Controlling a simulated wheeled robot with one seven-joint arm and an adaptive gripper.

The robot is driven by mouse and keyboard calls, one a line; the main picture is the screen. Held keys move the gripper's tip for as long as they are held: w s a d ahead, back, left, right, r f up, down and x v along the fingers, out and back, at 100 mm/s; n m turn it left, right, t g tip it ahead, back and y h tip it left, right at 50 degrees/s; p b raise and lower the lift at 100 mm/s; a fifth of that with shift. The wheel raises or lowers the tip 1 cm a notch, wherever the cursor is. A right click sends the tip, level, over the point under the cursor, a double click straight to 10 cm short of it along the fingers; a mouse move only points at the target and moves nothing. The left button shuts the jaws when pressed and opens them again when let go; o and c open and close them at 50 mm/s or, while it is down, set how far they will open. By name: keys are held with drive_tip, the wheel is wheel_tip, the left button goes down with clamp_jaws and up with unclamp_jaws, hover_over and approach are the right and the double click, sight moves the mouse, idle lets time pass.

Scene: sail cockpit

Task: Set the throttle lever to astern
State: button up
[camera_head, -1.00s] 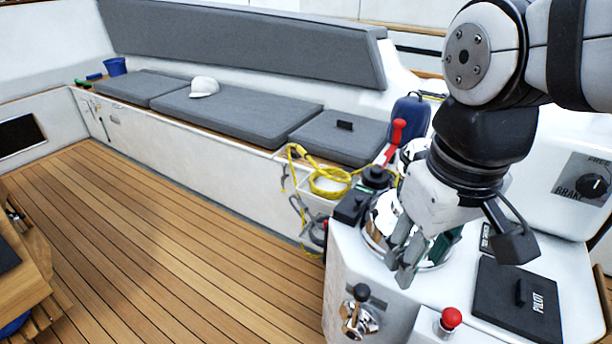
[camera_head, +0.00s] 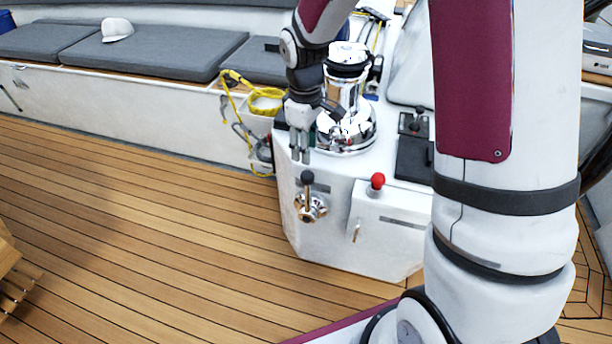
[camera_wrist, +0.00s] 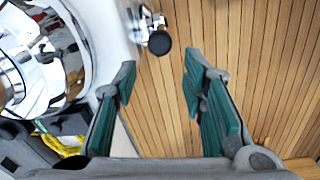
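The throttle lever (camera_head: 307,190) has a round black knob on a thin stem and a chrome mount on the front face of the white console. It stands roughly upright. In the wrist view the lever's black knob (camera_wrist: 159,43) shows just beyond and between the fingers. My gripper (camera_head: 300,152) points down, a little above the lever and slightly to its left in the head view. Its two green-padded fingers are spread apart with nothing between them, as the wrist view (camera_wrist: 158,82) shows. The gripper is not touching the lever.
A red-knobbed control (camera_head: 377,183) stands right of the lever. A chrome winch (camera_head: 346,118) rises behind my gripper. A black panel (camera_head: 413,157) lies on the console top. The teak floor (camera_head: 150,190) before the console is clear.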

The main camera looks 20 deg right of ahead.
sight(307, 184)
drive_tip(key=f, duration=0.4)
drive_tip(key=f+b, duration=0.1)
drive_tip(key=f, duration=0.4)
drive_tip(key=f+b, duration=0.1)
drive_tip(key=f, duration=0.4)
drive_tip(key=shift+w+d+f, duration=0.2)
drive_tip(key=shift+w, duration=0.05)
clamp_jaws()
